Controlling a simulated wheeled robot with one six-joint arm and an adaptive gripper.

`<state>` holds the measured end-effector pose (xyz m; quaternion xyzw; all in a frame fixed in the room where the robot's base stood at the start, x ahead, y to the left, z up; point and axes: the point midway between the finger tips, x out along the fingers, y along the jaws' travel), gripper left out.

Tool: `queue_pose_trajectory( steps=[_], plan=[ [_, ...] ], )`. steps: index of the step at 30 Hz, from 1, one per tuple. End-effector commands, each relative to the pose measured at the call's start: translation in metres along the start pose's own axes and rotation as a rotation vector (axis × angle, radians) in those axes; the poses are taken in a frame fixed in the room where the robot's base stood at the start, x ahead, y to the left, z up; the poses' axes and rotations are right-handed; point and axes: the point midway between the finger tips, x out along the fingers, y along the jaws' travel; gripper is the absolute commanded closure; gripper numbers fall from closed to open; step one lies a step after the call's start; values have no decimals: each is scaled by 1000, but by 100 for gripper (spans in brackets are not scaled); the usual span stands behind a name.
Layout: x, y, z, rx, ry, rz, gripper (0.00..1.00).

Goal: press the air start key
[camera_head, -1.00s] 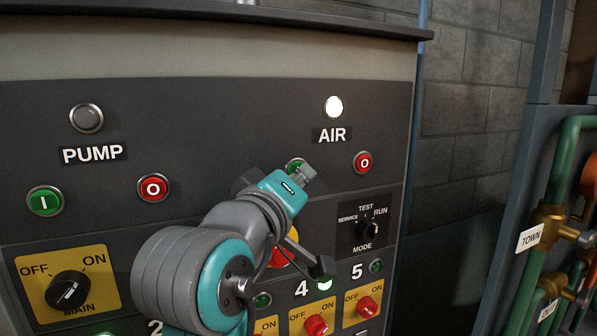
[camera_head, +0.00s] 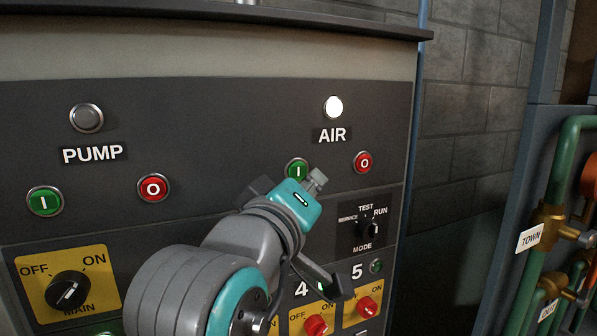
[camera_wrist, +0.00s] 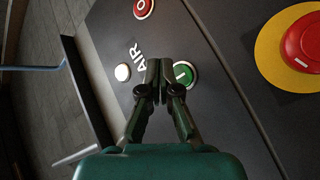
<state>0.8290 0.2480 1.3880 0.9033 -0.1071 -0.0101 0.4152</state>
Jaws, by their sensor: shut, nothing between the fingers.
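The green air start key (camera_head: 297,170), marked I, sits under the AIR label (camera_head: 332,136) on the dark panel, left of the red air stop key (camera_head: 363,162). The round AIR lamp (camera_head: 334,107) glows white. In the wrist view my gripper (camera_wrist: 157,66) is shut and empty. Its fingertips are beside the green key (camera_wrist: 186,74), between it and the AIR label, and overlap the key's edge in the picture. I cannot tell whether they touch the panel.
A red emergency button on a yellow disc (camera_wrist: 305,45) lies beyond the green key. The mode switch (camera_head: 367,228) and red breaker knobs (camera_head: 316,325) are lower on the panel. The PUMP keys (camera_head: 153,187) are at left. Pipes (camera_head: 541,220) stand at right.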

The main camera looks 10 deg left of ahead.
Motion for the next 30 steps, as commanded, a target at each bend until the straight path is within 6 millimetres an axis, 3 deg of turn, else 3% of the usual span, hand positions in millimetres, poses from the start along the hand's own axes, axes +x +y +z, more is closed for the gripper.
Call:
queue_pose_trajectory(
  steps=[12,30],
  plan=[
    [-22,15,16,0,0,0,100],
    [-22,16,16,0,0,0,100]
  ],
)
